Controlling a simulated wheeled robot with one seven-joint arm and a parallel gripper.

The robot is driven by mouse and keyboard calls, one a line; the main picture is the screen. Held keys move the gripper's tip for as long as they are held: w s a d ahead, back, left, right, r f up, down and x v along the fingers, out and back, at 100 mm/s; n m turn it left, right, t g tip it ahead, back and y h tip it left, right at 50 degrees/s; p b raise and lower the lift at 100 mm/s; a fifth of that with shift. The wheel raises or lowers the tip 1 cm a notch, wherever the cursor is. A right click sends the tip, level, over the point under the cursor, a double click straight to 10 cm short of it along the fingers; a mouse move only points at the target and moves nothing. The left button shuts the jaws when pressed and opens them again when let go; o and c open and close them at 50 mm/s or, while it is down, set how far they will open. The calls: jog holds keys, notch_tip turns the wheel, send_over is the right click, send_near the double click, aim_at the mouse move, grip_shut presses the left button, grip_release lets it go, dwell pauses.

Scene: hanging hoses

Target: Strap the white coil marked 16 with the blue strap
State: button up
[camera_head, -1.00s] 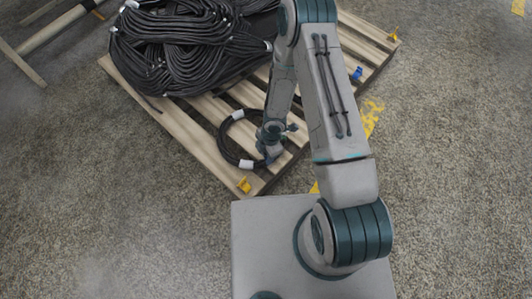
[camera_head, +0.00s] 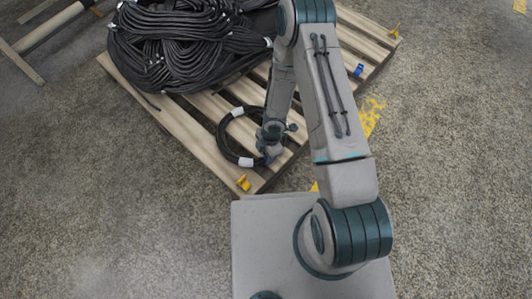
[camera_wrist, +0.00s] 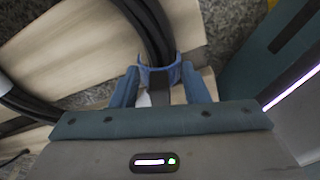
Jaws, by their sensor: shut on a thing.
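A small coil of black hose (camera_head: 222,142) with white bands lies on the pallet's near part. I see no white coil, and no number 16 is readable. My gripper (camera_head: 268,157) is down at the coil's right side. In the wrist view my gripper (camera_wrist: 160,92) is shut on a blue strap (camera_wrist: 159,74), which curves around the black hose bundle (camera_wrist: 152,30) between the fingers. Whether the strap's ends are joined is hidden. Another blue piece (camera_head: 358,70) sits at the pallet's right edge.
A wooden pallet (camera_head: 185,125) carries a large heap of black hoses (camera_head: 180,50) at the back. Yellow pieces sit at its near corner (camera_head: 243,183) and right corner (camera_head: 394,31). A wooden frame (camera_head: 45,35) stands at upper left.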

jog(key=shift+f+b, duration=0.65)
jog(key=shift+f, duration=0.05)
dwell(0.5)
jog(key=o, duration=1.1)
jog(key=shift+r, duration=0.1)
jog(key=r+p, duration=0.3)
jog(key=r, duration=0.1)
jog(key=d+r+p, duration=0.1)
jog(key=r+p, duration=0.2)
jog(key=r, duration=0.2)
jog(key=w+d+r+p, duration=0.1)
jog(key=r+p, duration=0.1)
jog(key=r, duration=0.2)
jog(key=shift+r+p, duration=0.3)
jog(key=shift+p, duration=0.1)
jog(key=shift+a, duration=0.1)
